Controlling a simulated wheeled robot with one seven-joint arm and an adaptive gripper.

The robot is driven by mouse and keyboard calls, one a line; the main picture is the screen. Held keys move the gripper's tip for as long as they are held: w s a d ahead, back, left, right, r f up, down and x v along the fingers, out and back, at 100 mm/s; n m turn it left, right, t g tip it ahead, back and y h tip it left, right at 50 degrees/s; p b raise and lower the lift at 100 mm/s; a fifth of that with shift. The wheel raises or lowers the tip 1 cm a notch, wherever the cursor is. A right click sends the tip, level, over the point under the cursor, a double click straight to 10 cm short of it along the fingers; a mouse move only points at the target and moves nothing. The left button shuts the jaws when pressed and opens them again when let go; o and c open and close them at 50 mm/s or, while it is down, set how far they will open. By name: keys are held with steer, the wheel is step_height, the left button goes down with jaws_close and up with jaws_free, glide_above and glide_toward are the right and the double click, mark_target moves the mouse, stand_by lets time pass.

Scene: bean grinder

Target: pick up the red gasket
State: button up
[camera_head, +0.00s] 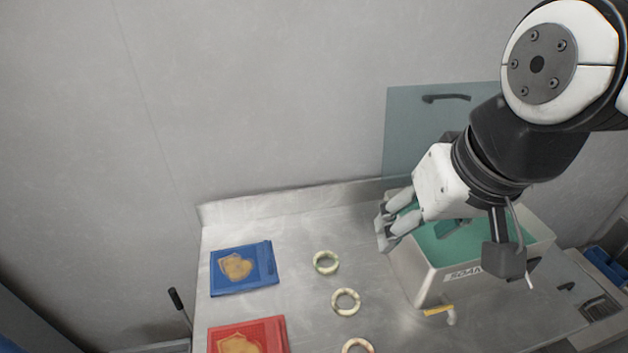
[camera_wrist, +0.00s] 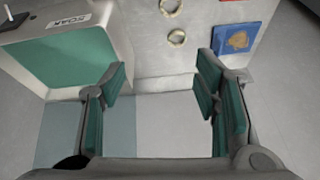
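Three rings lie on the metal counter in the head view. The nearest ring (camera_head: 357,345) has a reddish-orange tint and is cut off by the bottom edge; it may be the red gasket. The middle ring (camera_head: 346,302) and the far ring (camera_head: 325,262) look pale green and cream. My gripper (camera_head: 386,226) is above the counter, right of the far ring and beside the soak basin. In the wrist view my gripper (camera_wrist: 162,88) is open, with nothing between its fingers. Two pale rings, one (camera_wrist: 177,38) lower and one (camera_wrist: 170,7) at the top edge, show beyond it.
The basin (camera_head: 425,287) marked "SOAK" holds green contents, with a clear panel (camera_head: 410,130) behind it. A blue tray (camera_head: 262,257) and a red tray (camera_head: 275,331) with brownish pieces lie at left. A yellow-handled item (camera_head: 437,310) lies before the basin.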

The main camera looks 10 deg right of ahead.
steer(key=shift+o, duration=0.7)
steer(key=a+m+p, duration=0.1)
steer(key=w+f+m+g+y+p, duration=0.1)
steer(key=m, duration=0.1)
steer(key=w+a+f+m+p, duration=0.1)
steer(key=shift+w+a+f, duration=0.15)
steer(key=shift+a+f, duration=0.1)
steer(key=shift+a, duration=0.1)
steer(key=m+g+p, duration=0.3)
steer(key=m+p, duration=0.4)
steer(key=m, duration=0.6)
glide_above(361, 351)
steer(key=f, duration=2.2)
steer(key=shift+s, duration=0.35)
steer(key=shift+s+a+f+p, duration=0.1)
steer(key=shift+s+f+p, duration=0.1)
steer(key=shift+f+p, duration=0.3)
steer(key=shift+a+f+p, duration=0.15)
steer(key=shift+f, duration=0.9)
steer(key=shift+a+f+p, duration=0.15)
steer(key=shift+f, duration=0.9)
steer(key=c, duration=1.1)
